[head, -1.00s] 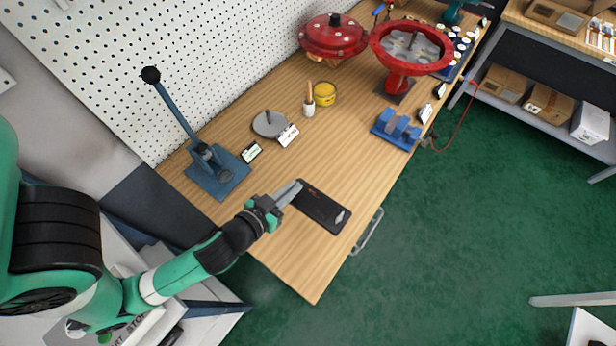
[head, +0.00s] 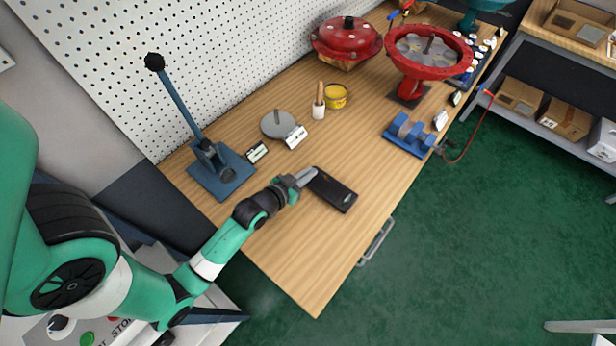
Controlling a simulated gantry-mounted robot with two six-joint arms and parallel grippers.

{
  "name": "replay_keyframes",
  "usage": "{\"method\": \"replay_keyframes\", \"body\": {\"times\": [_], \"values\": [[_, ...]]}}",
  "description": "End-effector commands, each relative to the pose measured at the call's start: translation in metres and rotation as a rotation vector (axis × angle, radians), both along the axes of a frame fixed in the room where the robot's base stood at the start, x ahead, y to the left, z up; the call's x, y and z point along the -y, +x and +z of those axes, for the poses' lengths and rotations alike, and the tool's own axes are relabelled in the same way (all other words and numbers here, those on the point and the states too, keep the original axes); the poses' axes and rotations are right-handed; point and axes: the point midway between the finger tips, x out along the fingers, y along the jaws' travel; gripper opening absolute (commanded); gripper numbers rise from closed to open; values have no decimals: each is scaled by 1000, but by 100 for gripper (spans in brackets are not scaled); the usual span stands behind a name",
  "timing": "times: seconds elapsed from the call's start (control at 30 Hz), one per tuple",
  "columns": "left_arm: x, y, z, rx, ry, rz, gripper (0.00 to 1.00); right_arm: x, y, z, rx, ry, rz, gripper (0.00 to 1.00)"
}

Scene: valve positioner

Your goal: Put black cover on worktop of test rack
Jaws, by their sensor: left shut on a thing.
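The black cover (head: 335,193) is a flat, dark rectangular piece over the near part of the wooden bench. My left gripper (head: 311,175) is shut on its left end. The cover's front edge shows as a thick dark side, and it appears slightly tilted. I cannot tell for sure how far it is above the wood. My right gripper is not in view. I cannot tell for sure which surface is the test rack; a rack with a wooden top (head: 570,33) stands at the upper right.
The wooden bench (head: 310,270) also carries a blue lever press (head: 222,172), a grey disc (head: 276,126), a yellow tin (head: 336,98), a blue fixture (head: 408,136) and red valve parts (head: 428,52). Boxes (head: 520,97) sit on the rack's lower shelf. Green floor (head: 480,230) lies between.

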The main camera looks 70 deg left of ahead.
Motion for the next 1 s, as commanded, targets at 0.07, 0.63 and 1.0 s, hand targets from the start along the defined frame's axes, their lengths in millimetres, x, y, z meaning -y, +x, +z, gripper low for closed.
{"method": "replay_keyframes", "body": {"times": [0.07,0.63,1.0], "values": [[0,0,-5,3,0,0,0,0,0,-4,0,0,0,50],[1,0,-6,1,0,-1,37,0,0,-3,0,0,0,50],[11,-19,7,-1,-2,-1,37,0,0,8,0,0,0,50]]}}
